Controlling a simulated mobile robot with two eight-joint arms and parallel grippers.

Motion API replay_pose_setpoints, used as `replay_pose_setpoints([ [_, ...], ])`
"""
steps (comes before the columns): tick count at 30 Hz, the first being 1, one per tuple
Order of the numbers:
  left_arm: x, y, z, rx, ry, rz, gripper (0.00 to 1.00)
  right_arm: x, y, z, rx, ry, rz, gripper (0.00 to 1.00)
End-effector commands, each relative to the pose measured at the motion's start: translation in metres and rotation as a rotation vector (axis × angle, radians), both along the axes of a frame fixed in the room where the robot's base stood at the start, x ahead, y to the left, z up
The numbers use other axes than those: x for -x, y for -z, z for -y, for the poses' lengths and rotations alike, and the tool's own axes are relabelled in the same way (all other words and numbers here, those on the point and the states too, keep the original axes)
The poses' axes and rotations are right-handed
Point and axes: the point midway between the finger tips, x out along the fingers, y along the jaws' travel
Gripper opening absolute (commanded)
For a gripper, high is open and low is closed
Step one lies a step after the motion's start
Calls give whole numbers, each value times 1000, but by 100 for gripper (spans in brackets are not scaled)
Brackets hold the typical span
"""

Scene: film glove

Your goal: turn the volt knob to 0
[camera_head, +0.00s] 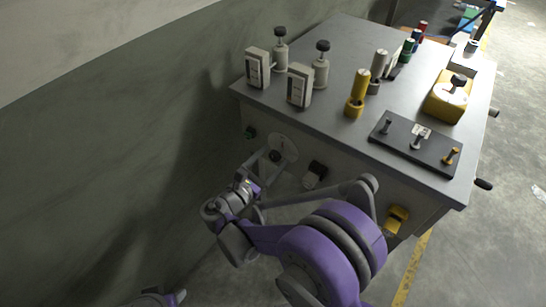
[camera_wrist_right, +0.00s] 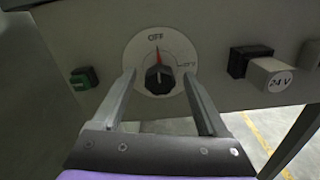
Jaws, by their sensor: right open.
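A round white dial (camera_head: 283,147) sits on the front panel of the grey cabinet. In the right wrist view the dial (camera_wrist_right: 147,42) has a black knob (camera_wrist_right: 159,79) at its centre, with a red pointer up towards the printed OFF. A second mark at its right is too small to read surely. I see no readable "volt" label. My right gripper (camera_wrist_right: 158,85) is open, its fingers left and right of the knob with gaps on both sides. It also shows in front of the dial in the head view (camera_head: 264,164).
A green switch (camera_wrist_right: 84,78) is left of the dial; a block marked 24 V (camera_wrist_right: 271,75) juts out at its right. The cabinet top (camera_head: 345,40) holds meters, posts and a yellow box (camera_head: 446,101). A dark wall (camera_head: 120,150) stands at left.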

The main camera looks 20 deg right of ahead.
Motion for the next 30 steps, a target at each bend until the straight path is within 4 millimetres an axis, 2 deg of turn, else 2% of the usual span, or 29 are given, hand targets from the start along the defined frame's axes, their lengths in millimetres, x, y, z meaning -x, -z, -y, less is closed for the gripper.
replay_pose_setpoints([
  [10, 1, -8, 0, 0, 0, 3, 50, 40, -1, -53, -1, -4, -1, 76],
  [15, 1, -10, 0, 0, 0, 3, 50, 56, 0, -73, 0, -2, 0, 76],
  [21, 1, -11, 0, 0, 0, 4, 50, 63, 0, -80, 0, 1, 0, 76],
  [30, 1, -11, 0, 0, 0, 4, 50, 63, 0, -81, 0, 1, 0, 76],
])
